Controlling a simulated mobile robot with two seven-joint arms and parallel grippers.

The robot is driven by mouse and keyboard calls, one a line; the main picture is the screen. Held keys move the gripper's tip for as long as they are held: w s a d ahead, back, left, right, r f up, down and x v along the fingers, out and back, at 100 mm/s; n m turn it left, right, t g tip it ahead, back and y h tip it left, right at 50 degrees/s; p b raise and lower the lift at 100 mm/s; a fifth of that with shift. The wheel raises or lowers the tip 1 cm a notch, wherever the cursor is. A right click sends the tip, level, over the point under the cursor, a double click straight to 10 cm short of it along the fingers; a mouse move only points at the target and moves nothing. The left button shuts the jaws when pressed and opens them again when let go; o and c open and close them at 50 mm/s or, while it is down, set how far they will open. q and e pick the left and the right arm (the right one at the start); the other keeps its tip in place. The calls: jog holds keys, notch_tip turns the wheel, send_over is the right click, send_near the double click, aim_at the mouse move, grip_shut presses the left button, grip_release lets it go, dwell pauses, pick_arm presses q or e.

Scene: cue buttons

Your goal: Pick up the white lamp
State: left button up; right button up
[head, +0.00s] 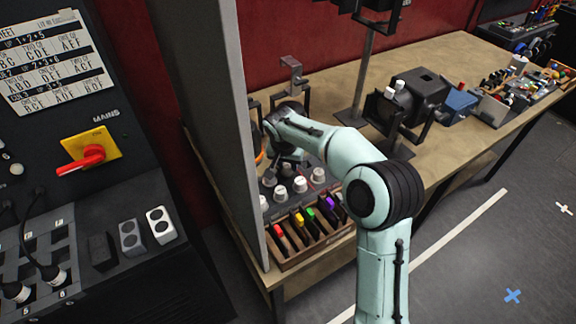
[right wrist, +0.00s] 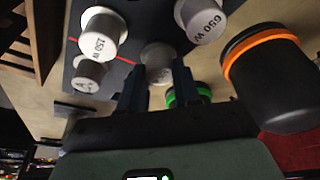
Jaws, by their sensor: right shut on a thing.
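Several white lamps stand on a dark board on the wooden table, among them a front one (head: 280,193) and one to its right (head: 300,185) in the head view. In the right wrist view, a white lamp (right wrist: 157,53) sits between the fingers of my right gripper (right wrist: 158,78), which is shut on it. The fingers hide part of this lamp, and no label on it can be read. Two neighbouring white lamps are marked 150 W (right wrist: 103,35) and 650 W (right wrist: 202,18). My left gripper is not in view.
A black cylinder with an orange ring (right wrist: 275,80) stands close to my right gripper. A grey upright panel (head: 222,130) stands left of my arm. A wooden tray (head: 290,258) with coloured pieces lies in front of the lamps. A black spotlight (head: 420,95) stands to the right.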

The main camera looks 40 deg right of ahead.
pick_arm(q)
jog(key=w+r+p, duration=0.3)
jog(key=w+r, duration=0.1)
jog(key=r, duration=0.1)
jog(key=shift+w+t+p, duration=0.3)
jog(key=shift+p, duration=0.05)
pick_arm(e)
notch_tip(320, 180, up, 20)
jog(key=shift+f, duration=0.15)
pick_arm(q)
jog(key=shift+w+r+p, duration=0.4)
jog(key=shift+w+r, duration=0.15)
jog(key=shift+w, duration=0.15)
pick_arm(e)
notch_tip(320, 180, up, 7)
dwell(0.5)
